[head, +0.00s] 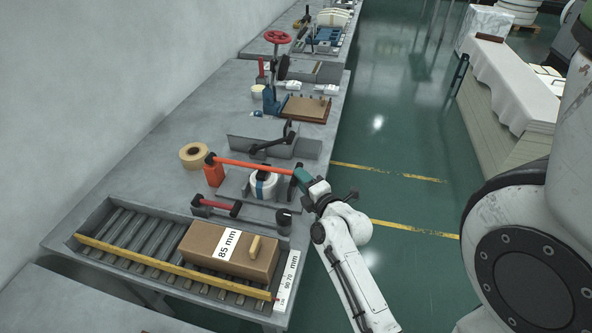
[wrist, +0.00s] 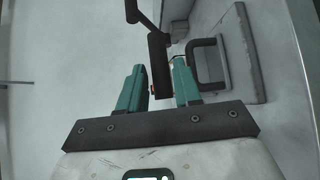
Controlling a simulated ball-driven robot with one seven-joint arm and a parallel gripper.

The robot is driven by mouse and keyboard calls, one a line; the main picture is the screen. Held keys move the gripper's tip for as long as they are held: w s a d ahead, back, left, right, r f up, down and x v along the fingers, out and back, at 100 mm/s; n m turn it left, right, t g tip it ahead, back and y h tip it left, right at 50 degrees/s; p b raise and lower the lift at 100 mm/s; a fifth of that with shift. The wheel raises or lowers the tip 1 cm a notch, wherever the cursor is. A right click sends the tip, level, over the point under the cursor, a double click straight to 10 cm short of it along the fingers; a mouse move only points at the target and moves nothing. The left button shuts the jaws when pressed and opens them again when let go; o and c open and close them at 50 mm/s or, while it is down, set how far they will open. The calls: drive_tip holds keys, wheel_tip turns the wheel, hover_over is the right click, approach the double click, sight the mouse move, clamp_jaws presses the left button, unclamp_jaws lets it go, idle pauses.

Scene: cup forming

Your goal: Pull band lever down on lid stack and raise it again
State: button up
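The band lever (head: 250,164) is a long orange-red bar running from an orange block (head: 213,173) at left, above the lid stack (head: 263,186). The stack is white with a blue band. The lever's right end has a dark grip, which shows in the wrist view (wrist: 158,62) as a black bar. My gripper (head: 299,176) is at this end. In the wrist view my gripper (wrist: 160,78) has its teal fingers apart on either side of the black bar, with slim gaps showing. Whether either finger touches it I cannot tell.
In front are a shorter red-handled lever (head: 236,209) and a roller tray (head: 98,262) holding a brown box (head: 228,250) labelled 85 mm. A tape roll (head: 194,155) lies at left. A grey bracket with a black handle (head: 272,142) stands behind. The green floor at right is open.

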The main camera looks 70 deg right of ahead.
drive_tip(key=shift+p+x, duration=0.4)
drive_tip(key=shift+x, duration=1.5)
drive_tip(key=shift+c, duration=0.2)
clamp_jaws()
